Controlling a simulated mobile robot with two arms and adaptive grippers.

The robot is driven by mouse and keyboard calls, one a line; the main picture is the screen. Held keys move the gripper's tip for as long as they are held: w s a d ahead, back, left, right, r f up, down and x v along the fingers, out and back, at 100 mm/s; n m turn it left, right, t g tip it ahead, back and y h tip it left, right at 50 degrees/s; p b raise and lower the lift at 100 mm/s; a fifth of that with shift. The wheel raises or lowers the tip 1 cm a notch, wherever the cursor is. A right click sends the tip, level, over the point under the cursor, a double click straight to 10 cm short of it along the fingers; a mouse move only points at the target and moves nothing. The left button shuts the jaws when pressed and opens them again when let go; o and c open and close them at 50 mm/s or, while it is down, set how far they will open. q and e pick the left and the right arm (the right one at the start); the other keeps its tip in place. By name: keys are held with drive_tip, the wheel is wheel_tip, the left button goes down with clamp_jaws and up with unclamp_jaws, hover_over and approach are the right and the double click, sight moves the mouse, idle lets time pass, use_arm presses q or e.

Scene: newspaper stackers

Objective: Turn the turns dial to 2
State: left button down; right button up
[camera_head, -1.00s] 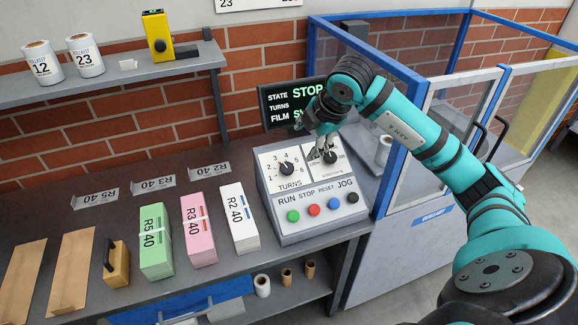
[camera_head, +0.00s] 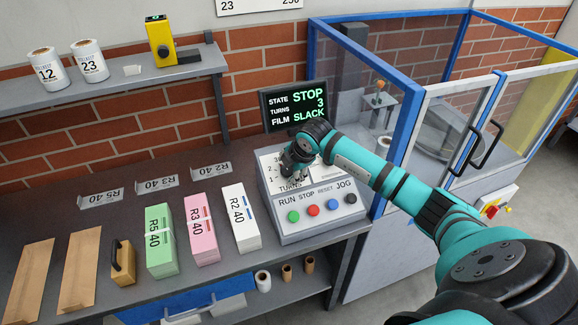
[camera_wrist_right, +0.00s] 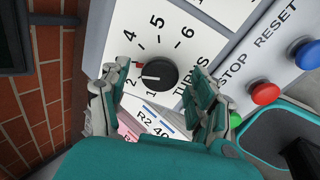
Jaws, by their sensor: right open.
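The turns dial is a round black knob (camera_wrist_right: 159,75) on the white face of the control box (camera_head: 318,228). In the wrist view its white pointer line faces left, near the 2; the 3 label is hidden by a finger. The display (camera_head: 293,105) reads STATE STOP, TURNS 3, FILM SLACK. My right gripper (camera_head: 292,165) is over the dial and hides it in the head view. In the wrist view its open fingers (camera_wrist_right: 160,85) lie on both sides of the knob, with gaps visible; I cannot tell contact. My left gripper is not in view.
Green, red, blue and black buttons (camera_head: 322,206) line the box below the dials. Paper stacks (camera_head: 240,218) stand to its left on the bench. A blue-framed enclosure (camera_head: 400,150) stands close on the right. A shelf (camera_head: 140,80) is at upper left.

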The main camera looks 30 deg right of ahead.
drive_tip(key=shift+w+f, duration=0.1)
drive_tip(key=shift+f, duration=0.1)
drive_tip(key=shift+c, duration=0.2)
drive_tip(key=c, duration=1.1)
drive_tip(key=shift+c, duration=0.2)
drive_tip(key=n+b, duration=0.3)
drive_tip(key=n, duration=0.1)
drive_tip(key=shift+f, duration=0.1)
drive_tip(key=shift+n+g+b, duration=0.4)
drive_tip(key=shift+n+b, duration=0.9)
drive_tip(key=shift+n, duration=0.5)
